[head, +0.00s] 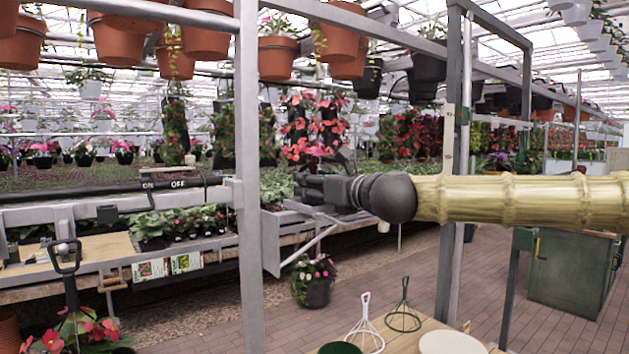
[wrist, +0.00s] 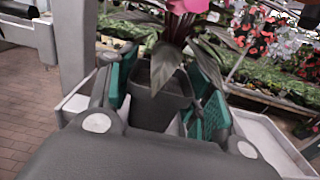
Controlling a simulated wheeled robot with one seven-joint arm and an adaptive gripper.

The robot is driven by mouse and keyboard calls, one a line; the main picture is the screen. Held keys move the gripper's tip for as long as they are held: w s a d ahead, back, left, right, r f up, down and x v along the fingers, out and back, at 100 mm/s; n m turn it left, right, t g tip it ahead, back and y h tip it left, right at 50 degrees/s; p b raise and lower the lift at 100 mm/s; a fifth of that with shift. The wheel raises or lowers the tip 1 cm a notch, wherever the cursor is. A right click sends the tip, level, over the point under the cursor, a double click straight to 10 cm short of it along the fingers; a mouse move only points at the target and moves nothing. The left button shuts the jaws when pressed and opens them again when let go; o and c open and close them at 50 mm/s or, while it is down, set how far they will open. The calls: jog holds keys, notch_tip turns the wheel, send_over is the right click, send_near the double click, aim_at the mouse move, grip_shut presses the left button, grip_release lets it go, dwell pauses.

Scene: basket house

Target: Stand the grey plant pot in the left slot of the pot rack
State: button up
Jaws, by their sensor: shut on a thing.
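In the wrist view, my gripper (wrist: 163,100) has its teal-padded fingers on both sides of a dark grey plant pot (wrist: 160,101). It is shut on the pot. A plant with long dark leaves (wrist: 166,58) and a pink flower (wrist: 187,5) grows from it. In the head view, my gripper (head: 306,187) is at mid-picture, at the end of my arm reaching in from the right. The pot cannot be made out clearly there. I cannot clearly identify the pot rack or its left slot in either view.
A grey metal post (head: 249,180) stands left of my gripper, and another post (head: 449,170) stands behind my arm. A wooden table (head: 407,341) with wire stands (head: 404,310) is below. Terracotta pots (head: 277,58) hang overhead. Brick floor (head: 400,262) lies beyond.

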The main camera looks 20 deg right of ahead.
jog(key=shift+s, duration=0.1)
jog(key=shift+f, duration=0.15)
jog(key=o, duration=1.1)
jog(key=shift+r, duration=0.35)
jog(key=shift+s+d+f, duration=0.1)
jog(key=shift+s+f, duration=0.05)
jog(key=shift+s, duration=0.1)
jog(key=shift+b+v, duration=1.15)
jog(key=shift+v, duration=4.55)
